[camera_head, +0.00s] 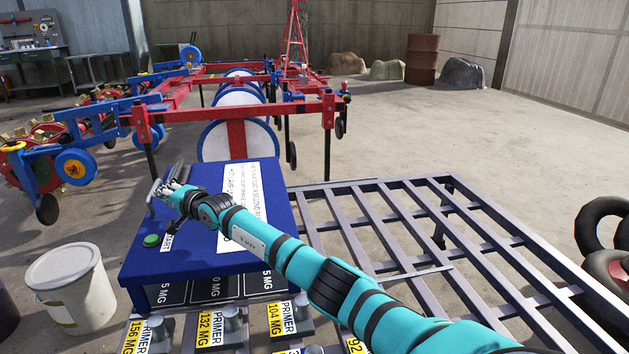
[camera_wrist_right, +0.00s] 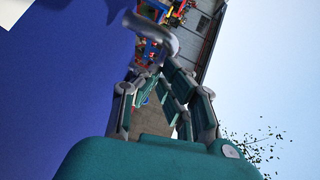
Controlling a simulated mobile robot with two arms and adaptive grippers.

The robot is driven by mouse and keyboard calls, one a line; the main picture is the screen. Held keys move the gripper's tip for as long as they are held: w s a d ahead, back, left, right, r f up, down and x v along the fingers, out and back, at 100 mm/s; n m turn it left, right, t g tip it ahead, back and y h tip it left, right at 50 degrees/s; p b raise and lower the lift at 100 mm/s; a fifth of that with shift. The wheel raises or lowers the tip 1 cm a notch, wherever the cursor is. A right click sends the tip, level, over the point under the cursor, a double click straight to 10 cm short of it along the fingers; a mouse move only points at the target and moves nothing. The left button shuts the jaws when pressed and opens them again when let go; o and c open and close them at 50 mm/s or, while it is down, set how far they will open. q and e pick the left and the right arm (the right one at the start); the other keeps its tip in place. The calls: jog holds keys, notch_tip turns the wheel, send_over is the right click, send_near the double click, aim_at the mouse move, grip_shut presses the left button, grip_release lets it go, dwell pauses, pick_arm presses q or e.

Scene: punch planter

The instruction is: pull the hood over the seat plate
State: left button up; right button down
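My right gripper (camera_head: 166,188) is over the far left part of a blue bench top (camera_head: 195,258), at the end of my teal right arm. In the right wrist view my gripper's fingers (camera_wrist_right: 160,75) lean toward each other with a gap behind the tips. A grey curved piece (camera_wrist_right: 152,34) is right at the fingertips, and I cannot tell whether they hold it. In the head view grey metal parts (camera_head: 176,172) show beside the gripper; I cannot tell hood from seat plate there. My left gripper is not in view.
A white instruction sheet (camera_head: 240,184) and a green button (camera_head: 152,240) are on the blue top. Labelled primer weights (camera_head: 282,318) stand in front. A white bucket (camera_head: 70,290) is at left, a slatted metal frame (camera_head: 410,226) at right. Red and blue farm machinery (camera_head: 235,112) stands behind.

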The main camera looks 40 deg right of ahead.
jog(key=shift+w+a, duration=0.5)
jog(key=shift+a, duration=0.4)
jog(key=shift+f, duration=0.15)
